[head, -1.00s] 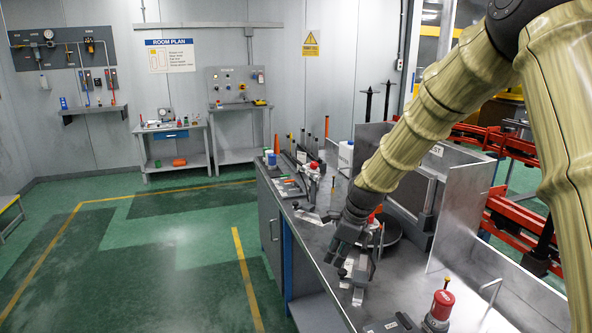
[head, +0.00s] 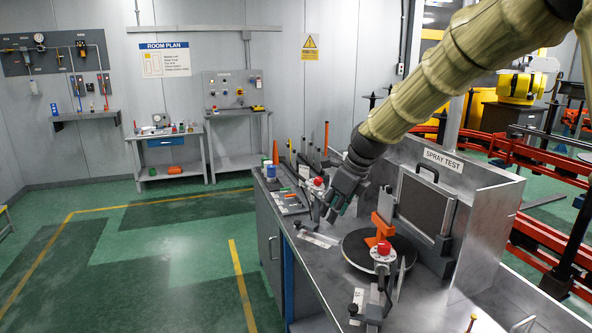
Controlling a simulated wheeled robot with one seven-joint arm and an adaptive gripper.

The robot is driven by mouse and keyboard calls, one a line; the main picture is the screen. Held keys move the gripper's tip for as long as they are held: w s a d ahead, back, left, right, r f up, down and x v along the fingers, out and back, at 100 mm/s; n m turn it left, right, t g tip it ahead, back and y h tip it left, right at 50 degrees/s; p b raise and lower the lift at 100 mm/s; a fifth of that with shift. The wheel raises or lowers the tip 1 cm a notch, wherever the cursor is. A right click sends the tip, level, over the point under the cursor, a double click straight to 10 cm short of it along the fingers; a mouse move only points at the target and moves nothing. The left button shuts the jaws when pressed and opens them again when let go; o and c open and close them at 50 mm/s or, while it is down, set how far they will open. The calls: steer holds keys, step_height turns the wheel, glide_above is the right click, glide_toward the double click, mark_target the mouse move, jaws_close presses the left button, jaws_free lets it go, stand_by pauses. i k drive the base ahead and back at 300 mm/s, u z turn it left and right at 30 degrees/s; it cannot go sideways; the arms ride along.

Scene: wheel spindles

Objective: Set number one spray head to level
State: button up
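Two red-topped spray heads stand on the grey bench in the head view. The near one (head: 383,248) sits on a grey stand at the front of a black round turntable (head: 354,253). The far one (head: 318,182) stands further back on the bench. I cannot read which is number one, and cannot judge their tilt exactly. My gripper (head: 332,214) hangs low over the bench, between the far head and the turntable. It is nearer the far head and apart from the near one. Its fingers are small and dark; I cannot tell whether they are open or shut.
An orange block-like fixture (head: 384,226) stands on the turntable. A dark framed panel (head: 424,208) and the SPRAY TEST metal screen (head: 482,195) border the bench on the right. Several upright tools line its back. The green floor (head: 150,265) to the left is clear.

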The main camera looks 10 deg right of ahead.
mark_target(319, 191)
steer(key=i, duration=1.5)
